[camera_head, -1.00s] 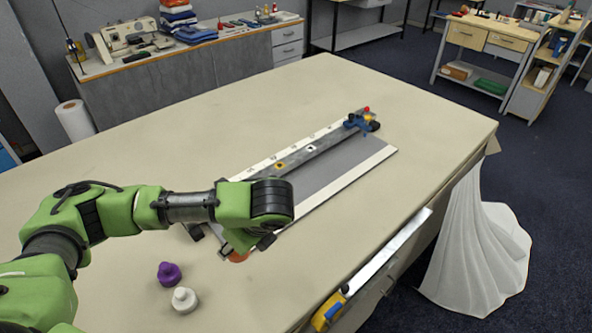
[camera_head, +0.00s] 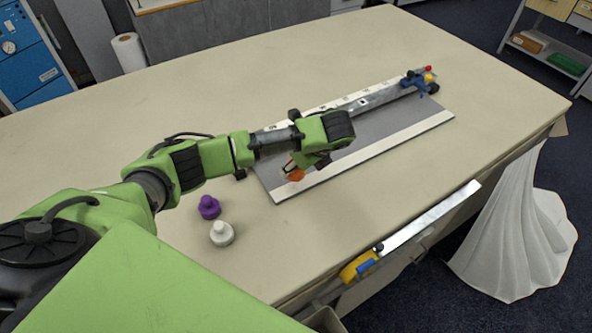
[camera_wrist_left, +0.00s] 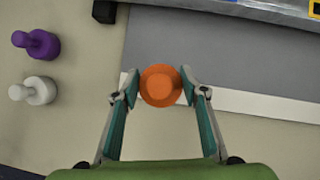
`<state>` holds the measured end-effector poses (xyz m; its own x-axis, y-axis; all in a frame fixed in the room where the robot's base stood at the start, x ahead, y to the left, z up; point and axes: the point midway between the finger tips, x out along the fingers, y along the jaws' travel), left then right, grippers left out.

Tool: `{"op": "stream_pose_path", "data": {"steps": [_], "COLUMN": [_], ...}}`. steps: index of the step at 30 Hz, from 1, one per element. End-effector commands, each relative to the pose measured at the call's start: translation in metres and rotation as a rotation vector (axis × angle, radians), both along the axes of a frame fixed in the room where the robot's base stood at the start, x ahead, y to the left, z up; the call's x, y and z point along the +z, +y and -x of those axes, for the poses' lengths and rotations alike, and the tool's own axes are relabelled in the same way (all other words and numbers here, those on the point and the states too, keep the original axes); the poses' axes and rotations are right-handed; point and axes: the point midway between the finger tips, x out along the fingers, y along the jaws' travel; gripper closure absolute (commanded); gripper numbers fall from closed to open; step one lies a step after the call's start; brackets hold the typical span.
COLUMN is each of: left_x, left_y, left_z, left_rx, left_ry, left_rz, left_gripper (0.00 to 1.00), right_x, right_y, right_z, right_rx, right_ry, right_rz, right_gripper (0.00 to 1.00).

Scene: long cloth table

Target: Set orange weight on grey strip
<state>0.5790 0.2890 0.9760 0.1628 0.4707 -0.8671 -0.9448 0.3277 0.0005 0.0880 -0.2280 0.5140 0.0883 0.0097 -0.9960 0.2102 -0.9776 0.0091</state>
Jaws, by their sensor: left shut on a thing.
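The orange weight (camera_head: 294,174) is a round knob-topped piece; the left wrist view shows its round top (camera_wrist_left: 160,85) between my fingers. My left gripper (camera_head: 300,167) is shut on it, with a finger at each side (camera_wrist_left: 160,83). The grey strip (camera_head: 378,127) is a long flat grey panel with white borders; it also shows in the left wrist view (camera_wrist_left: 250,103). The weight is over the strip's near left end. I cannot tell whether it touches the surface. My gripper and forearm hide part of the strip. My right gripper is not in view.
A metal rail (camera_head: 380,97) with a blue clamp (camera_head: 415,82) runs along the strip's far side. A yellow-ended tool (camera_head: 358,268) lies at the front edge.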

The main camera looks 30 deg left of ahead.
Motion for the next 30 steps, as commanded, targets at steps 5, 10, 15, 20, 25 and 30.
{"op": "stream_pose_path", "data": {"steps": [5, 10, 15, 20, 25, 30], "left_x": [-0.006, -0.020, -0.038, -0.041, -0.042, -0.045], "left_y": [0.001, 0.001, 0.002, 0.002, 0.002, 0.001], "left_z": [-0.008, -0.011, -0.011, -0.012, -0.012, -0.010], "left_rx": [0.000, -0.001, -0.001, -0.002, -0.001, -0.001], "left_ry": [-0.005, -0.001, -0.004, -0.006, -0.005, -0.001], "left_rz": [0.000, -0.001, -0.002, -0.001, -0.002, -0.001], "left_gripper": [1.00, 1.00, 1.00, 1.00, 1.00, 0.43], "right_x": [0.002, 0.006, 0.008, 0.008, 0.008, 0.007], "right_y": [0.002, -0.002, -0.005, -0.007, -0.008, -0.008], "right_z": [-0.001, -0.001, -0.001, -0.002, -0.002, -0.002], "right_rx": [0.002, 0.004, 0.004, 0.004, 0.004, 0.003], "right_ry": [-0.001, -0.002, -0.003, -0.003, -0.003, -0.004], "right_rz": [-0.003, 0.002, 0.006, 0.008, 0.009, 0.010], "right_gripper": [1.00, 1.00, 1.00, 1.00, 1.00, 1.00]}}
